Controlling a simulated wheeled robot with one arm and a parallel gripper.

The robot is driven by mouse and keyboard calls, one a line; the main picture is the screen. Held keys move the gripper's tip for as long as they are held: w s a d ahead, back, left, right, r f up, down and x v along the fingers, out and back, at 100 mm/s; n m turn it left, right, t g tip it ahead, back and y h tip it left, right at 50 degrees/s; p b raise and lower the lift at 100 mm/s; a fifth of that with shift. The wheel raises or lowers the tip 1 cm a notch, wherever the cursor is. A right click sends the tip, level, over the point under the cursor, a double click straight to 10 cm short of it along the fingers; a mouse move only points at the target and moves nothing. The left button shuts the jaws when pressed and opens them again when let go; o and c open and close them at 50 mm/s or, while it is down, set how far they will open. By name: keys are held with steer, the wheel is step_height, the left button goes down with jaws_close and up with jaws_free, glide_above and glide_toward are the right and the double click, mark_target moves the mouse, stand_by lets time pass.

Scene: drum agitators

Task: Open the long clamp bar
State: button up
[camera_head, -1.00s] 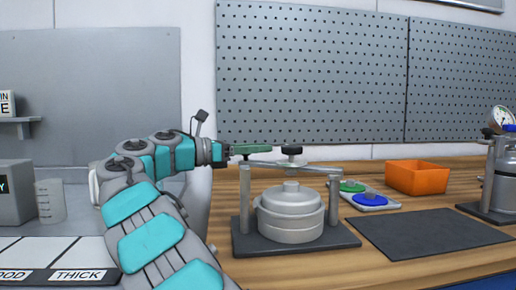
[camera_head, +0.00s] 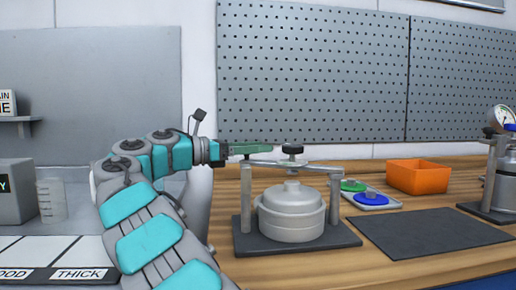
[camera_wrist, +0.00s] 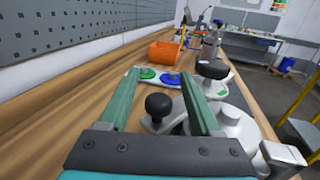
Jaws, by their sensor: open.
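The long clamp bar (camera_head: 315,166) lies roughly level across two grey posts, above a lidded metal pot (camera_head: 291,212) on a dark base plate (camera_head: 300,241). A black hand knob (camera_head: 292,149) stands on the bar's middle; it also shows in the wrist view (camera_wrist: 212,69). My gripper (camera_head: 252,149) is at the bar's left end, its green fingers just above it. In the wrist view my gripper (camera_wrist: 160,75) is open, with a black ball knob (camera_wrist: 158,105) at the bar's end between the fingers. I see gaps beside the ball. The fingers hide the ball in the head view.
A tray with green and blue discs (camera_head: 370,199), an orange bin (camera_head: 418,176) and a dark mat (camera_head: 430,234) lie right of the clamp. A gauge vessel (camera_head: 500,170) stands at far right. A pegboard (camera_head: 310,75) rises behind the bench.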

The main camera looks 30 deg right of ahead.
steer(key=a, duration=0.7)
steer(key=shift+w, duration=0.3)
